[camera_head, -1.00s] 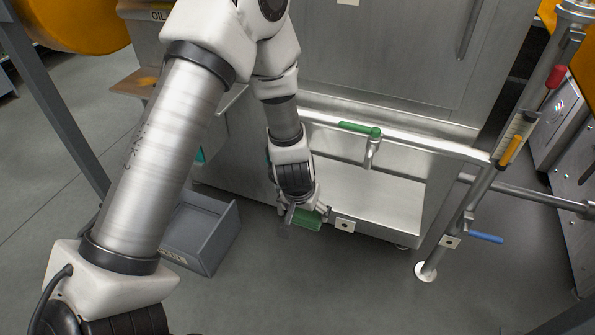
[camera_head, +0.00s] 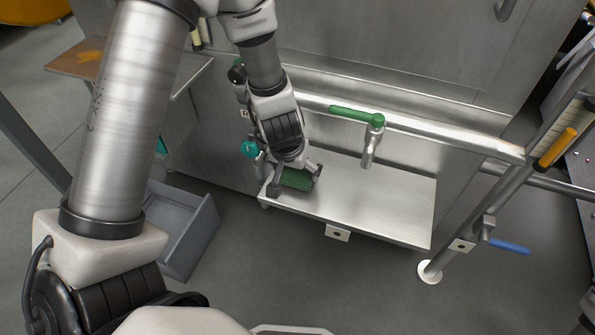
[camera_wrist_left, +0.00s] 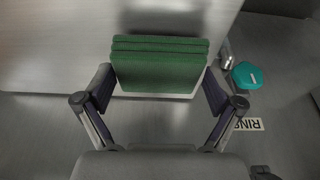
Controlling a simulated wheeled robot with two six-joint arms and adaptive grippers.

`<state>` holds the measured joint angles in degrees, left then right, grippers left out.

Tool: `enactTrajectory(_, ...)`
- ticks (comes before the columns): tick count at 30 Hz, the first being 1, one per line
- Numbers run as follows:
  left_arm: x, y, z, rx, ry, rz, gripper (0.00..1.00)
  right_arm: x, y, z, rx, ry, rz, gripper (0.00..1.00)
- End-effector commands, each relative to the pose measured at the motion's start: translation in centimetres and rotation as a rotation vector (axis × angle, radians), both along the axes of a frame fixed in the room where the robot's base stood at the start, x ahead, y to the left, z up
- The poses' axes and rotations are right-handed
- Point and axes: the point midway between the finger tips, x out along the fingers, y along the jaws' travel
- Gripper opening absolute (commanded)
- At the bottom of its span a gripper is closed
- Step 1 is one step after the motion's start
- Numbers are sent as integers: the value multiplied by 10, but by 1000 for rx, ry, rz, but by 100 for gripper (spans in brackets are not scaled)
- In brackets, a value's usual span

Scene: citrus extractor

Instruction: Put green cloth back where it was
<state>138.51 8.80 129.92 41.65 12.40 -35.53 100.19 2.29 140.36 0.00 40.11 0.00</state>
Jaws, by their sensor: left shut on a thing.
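The green cloth (camera_head: 297,179) is a folded, layered pad. It is between the fingers of my left gripper (camera_head: 295,184), which is shut on it, at the left end of the low metal shelf (camera_head: 395,205). In the left wrist view the cloth (camera_wrist_left: 158,66) is held between both fingers of the gripper (camera_wrist_left: 158,92), with the shelf surface (camera_wrist_left: 60,50) behind it. I cannot tell whether the cloth touches the shelf. My right gripper is not in view.
A pipe with a green-handled valve (camera_head: 357,115) runs above the shelf. A teal knob (camera_head: 249,149) is just left of my gripper. A grey bin (camera_head: 190,235) stands on the floor at left. A blue-handled valve (camera_head: 508,246) is at right. The shelf's middle and right are bare.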

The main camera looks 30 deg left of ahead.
Motion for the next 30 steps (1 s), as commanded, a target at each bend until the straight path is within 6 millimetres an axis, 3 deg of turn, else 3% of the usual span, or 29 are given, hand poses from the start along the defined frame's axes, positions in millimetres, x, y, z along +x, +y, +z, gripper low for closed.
enactTrajectory(1, -1, 0, -17, 0, -4, 1, 55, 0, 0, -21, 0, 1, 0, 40)
enactTrajectory(2, -1, 0, -18, 1, -4, 1, 55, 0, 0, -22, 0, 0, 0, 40)
enactTrajectory(14, -2, 0, -17, 0, -2, 0, 55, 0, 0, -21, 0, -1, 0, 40)
enactTrajectory(15, -2, 0, -16, 1, -3, 0, 100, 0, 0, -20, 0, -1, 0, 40)
enactTrajectory(25, -2, 0, -13, 1, -3, 0, 100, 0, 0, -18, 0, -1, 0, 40)
enactTrajectory(30, -8, -1, 14, 1, -3, 0, 100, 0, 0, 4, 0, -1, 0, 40)
